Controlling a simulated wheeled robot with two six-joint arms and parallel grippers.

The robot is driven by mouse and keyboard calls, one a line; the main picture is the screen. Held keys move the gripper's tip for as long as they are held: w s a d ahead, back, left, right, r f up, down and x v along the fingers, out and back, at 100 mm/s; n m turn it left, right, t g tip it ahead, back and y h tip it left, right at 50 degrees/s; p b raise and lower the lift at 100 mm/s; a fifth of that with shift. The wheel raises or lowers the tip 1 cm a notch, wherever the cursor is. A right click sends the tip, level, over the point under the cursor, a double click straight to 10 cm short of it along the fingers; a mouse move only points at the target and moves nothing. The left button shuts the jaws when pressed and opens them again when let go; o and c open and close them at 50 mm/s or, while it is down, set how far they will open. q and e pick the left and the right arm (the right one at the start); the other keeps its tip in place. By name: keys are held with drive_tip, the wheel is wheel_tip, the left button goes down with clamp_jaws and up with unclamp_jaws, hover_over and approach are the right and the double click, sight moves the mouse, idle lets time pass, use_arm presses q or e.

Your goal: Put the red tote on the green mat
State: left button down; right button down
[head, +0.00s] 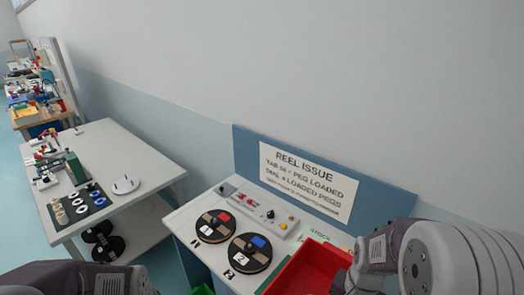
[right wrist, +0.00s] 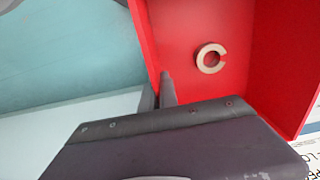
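The red tote (head: 308,268) stands at the front right of the reel issue table, cut off by the lower edge of the head view. In the right wrist view the tote (right wrist: 205,22) has a pale C-shaped ring on its floor. My right gripper (right wrist: 157,88) has one finger inside the tote and one outside, close together with the tote's wall between them; it looks shut on that wall. A bright green patch (head: 203,291) shows at the bottom edge of the head view; I cannot tell if it is the mat. My left gripper is out of view.
The reel issue table (head: 183,222) holds two black reels (head: 215,226) (head: 250,254) and a control panel (head: 259,210) behind them. A blue sign board (head: 243,150) stands at its back. Another white table (head: 130,145) with small parts stands left, with clear room on top.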

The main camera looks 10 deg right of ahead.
sight(300, 293)
drive_tip(key=w+a+f+n, duration=0.1)
drive_tip(key=w+a+f, duration=0.1)
drive_tip(key=w+a+f+n+b, duration=0.1)
drive_tip(key=w+a+f+n, duration=0.1)
drive_tip(key=shift+a+n, duration=0.3)
drive_tip(key=shift+a, duration=0.05)
drive_tip(key=w+a+n, duration=0.1)
drive_tip(key=w, duration=0.1)
drive_tip(key=w+a+f+n, duration=0.1)
drive_tip(key=w+n, duration=0.1)
drive_tip(key=w, duration=0.1)
drive_tip(key=w+a+n, duration=0.1)
drive_tip(key=w, duration=0.1)
drive_tip(key=shift+w+f+n+b, duration=0.25)
drive_tip(key=shift+n+b, duration=0.15)
drive_tip(key=shift+w+r+n, duration=0.15)
drive_tip(key=shift+w+n, duration=0.15)
drive_tip(key=shift+s+n, duration=0.1)
drive_tip(key=shift+n, duration=0.3)
